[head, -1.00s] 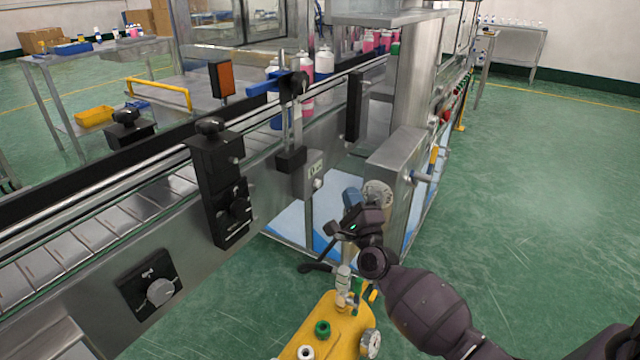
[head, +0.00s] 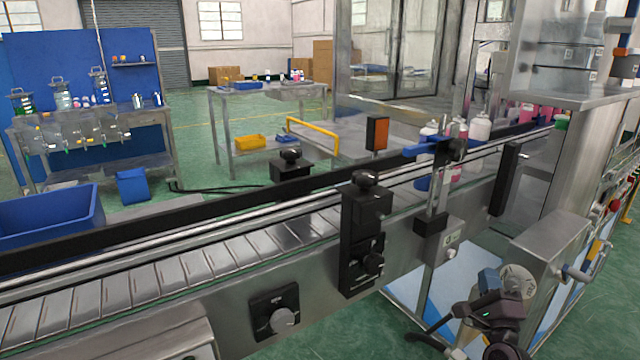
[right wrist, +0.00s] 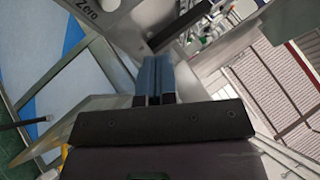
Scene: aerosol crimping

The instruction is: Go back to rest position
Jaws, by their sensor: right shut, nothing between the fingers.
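My right gripper (head: 488,280) is at the lower right of the head view, in front of the machine's lower frame and beside a grey metal housing (head: 550,245). In the right wrist view its two blue fingers (right wrist: 154,72) are pressed together with nothing between them. The head view shows only the gripper and a dark part of my right wrist; the rest of that arm is out of the picture. My left gripper is in neither view.
A conveyor (head: 170,275) with black control boxes (head: 365,235) crosses in front of me. Bottles (head: 480,128) stand on it at the right. A blue bin (head: 50,215) is at the left. Behind are a metal table (head: 262,92) and a blue-backed bench (head: 90,110).

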